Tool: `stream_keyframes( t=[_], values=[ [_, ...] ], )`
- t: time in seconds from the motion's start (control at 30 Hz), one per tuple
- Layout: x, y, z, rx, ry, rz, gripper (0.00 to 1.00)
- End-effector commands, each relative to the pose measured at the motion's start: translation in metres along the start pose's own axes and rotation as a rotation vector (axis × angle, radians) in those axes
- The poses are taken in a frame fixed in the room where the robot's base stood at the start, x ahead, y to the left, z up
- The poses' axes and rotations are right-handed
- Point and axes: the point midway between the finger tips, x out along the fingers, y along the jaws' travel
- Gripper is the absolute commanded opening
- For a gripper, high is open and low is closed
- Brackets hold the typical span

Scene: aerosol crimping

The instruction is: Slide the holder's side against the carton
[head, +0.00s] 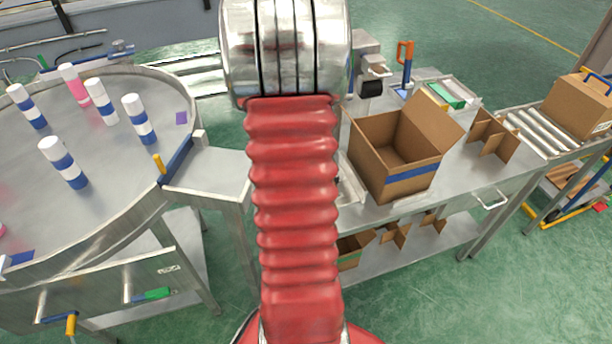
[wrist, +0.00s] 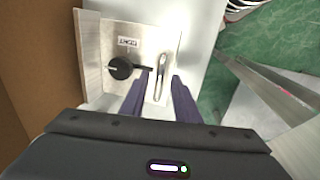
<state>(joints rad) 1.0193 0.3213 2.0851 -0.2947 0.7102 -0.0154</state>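The carton (head: 372,165) stands open on the steel bench, with a blue band on its side. Its brown wall (wrist: 30,75) fills the left of the wrist view. The holder (wrist: 117,42) is a pale metal piece with a raised left side, a small label, a black knob and an upright silver handle. Its left side is close to the carton wall; I cannot tell whether they touch. My gripper (wrist: 162,78) has its two purple fingers on either side of the handle, with gaps showing. My arm hides most of this spot in the head view.
A round table (head: 110,185) with several white and blue cans stands at left. Cardboard dividers (head: 494,135) and a roller conveyor (head: 535,132) with a closed box (head: 578,105) are right of the carton. Green floor (wrist: 260,40) shows beyond the bench edge.

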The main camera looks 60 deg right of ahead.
Motion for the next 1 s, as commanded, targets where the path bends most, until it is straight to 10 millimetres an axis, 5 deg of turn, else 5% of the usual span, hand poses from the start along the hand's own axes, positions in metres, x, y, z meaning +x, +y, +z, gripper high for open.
stream_keyframes(
  t=[0.2,0.6,1.0],
  values=[
    [-0.0001,0.0003,0.0001,0.001,0.0,0.0,0.27],
    [-0.0002,0.0007,0.0002,0.001,0.0,0.0,0.0],
    [-0.0002,0.0007,0.0002,0.002,0.0,0.0,0.0]
  ],
)
